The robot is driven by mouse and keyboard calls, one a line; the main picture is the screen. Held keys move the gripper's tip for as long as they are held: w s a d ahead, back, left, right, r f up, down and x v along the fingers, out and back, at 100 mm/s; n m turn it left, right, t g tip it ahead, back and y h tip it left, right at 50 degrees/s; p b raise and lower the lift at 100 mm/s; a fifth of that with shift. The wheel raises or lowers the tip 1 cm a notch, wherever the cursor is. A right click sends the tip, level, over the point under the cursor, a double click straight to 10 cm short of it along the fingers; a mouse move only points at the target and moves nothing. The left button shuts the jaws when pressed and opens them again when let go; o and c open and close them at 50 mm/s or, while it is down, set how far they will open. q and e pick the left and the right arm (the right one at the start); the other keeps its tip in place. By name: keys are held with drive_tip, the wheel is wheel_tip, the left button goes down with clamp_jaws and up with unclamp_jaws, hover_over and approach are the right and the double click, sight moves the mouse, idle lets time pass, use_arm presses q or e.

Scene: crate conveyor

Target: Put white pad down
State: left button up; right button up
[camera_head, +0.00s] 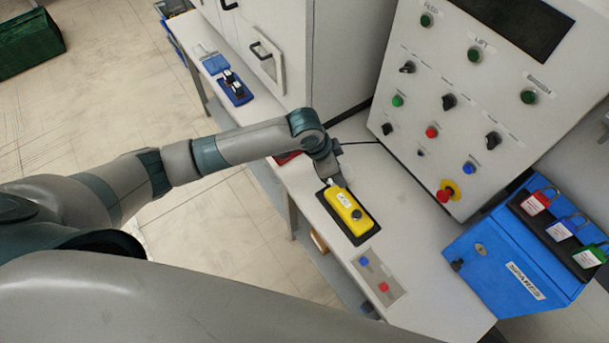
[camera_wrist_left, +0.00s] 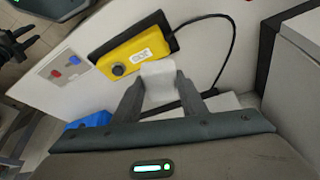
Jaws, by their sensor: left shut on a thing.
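In the left wrist view the white pad (camera_wrist_left: 158,74) sits between the fingertips of the left gripper (camera_wrist_left: 158,90). In the head view the gripper mostly hides the pad. I cannot tell whether the pad touches the box or the counter. The yellow box (camera_head: 342,205) lies on a black mat and also shows in the left wrist view (camera_wrist_left: 132,52). A dark shape at the upper left of the wrist view may be my right gripper (camera_wrist_left: 18,44).
The white counter (camera_head: 410,245) runs below an upright control panel (camera_head: 460,110) with knobs and buttons. A small plate with blue and red buttons (camera_head: 378,276) lies beside the mat. A blue box with padlocks (camera_head: 515,255) stands at right. A blue tray (camera_head: 236,92) lies farther off.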

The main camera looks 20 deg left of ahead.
use_arm(q)
drive_tip(key=shift+s+d+f, duration=0.2)
drive_tip(key=shift+f, duration=0.15)
drive_tip(key=shift+a+f, duration=0.1)
drive_tip(key=shift+w+a+f+b, duration=0.1)
drive_tip(key=shift+a+f+b, duration=0.1)
drive_tip(key=shift+b, duration=0.15)
drive_tip(key=a+f+b, duration=0.2)
drive_tip(key=a+b, duration=0.1)
drive_tip(key=w+a+f+b, duration=0.1)
drive_tip(key=a+f+b, duration=0.1)
drive_tip(key=a+b, duration=0.1)
drive_tip(key=w+a+f+b, duration=0.1)
drive_tip(key=a+f+b, duration=0.1)
drive_tip(key=a+b, duration=0.1)
drive_tip(key=shift+w+a, duration=0.1)
drive_tip(key=shift+a, duration=0.15)
drive_tip(key=shift+w+a+f+b, duration=0.15)
drive_tip(key=shift+a+f+b, duration=0.1)
drive_tip(key=shift+a+b, duration=0.3)
drive_tip(key=shift+a, duration=0.1)
drive_tip(key=shift+r, duration=0.1)
